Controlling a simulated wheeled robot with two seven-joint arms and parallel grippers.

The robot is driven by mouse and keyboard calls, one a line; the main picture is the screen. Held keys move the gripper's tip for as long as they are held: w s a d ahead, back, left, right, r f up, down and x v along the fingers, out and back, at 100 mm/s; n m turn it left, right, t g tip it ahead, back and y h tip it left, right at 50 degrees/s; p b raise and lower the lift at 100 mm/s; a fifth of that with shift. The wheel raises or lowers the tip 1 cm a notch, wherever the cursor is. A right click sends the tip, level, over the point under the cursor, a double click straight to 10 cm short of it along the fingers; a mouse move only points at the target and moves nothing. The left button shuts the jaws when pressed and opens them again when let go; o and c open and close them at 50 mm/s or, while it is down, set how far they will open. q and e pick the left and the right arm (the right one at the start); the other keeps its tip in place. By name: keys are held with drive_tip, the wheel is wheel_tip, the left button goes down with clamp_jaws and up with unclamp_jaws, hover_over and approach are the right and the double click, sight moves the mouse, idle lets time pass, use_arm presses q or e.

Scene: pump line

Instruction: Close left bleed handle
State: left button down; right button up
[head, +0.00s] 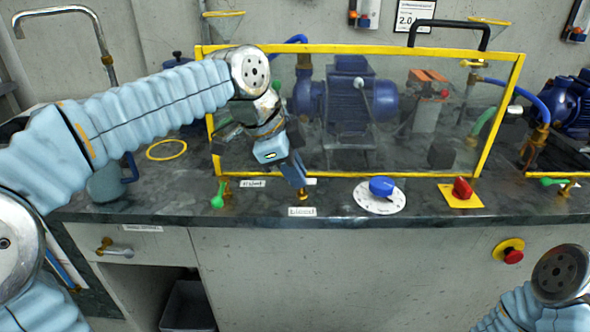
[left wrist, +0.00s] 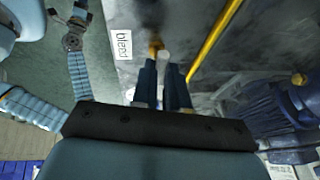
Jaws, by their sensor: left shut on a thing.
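The left bleed valve is a small brass fitting (head: 303,194) at the front edge of the dark bench, just above a white "bleed" label (head: 302,211). My left gripper (head: 299,186) reaches down from above and is shut on this handle. The label (left wrist: 121,44) lies beside it in the left wrist view. In the head view the fingers hide most of the handle, so its exact angle is hard to tell. My right gripper is out of view; only part of my right arm shows at lower right.
A yellow-framed clear guard (head: 518,75) with a black handle stands behind, before a blue pump (head: 350,98). A green-handled valve (head: 218,195) is to the left. A blue knob (head: 381,186) on a white dial and a red knob (head: 462,188) are to the right.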

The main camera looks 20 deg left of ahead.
use_arm(q)
drive_tip(key=c, duration=1.1)
unclamp_jaws()
drive_tip(key=shift+c, duration=0.2)
drive_tip(key=p+v, duration=0.1)
drive_tip(key=v, duration=1.2)
drive_tip(key=shift+a+r, duration=0.15)
drive_tip(key=shift+r, duration=0.2)
drive_tip(key=shift+s, duration=0.15)
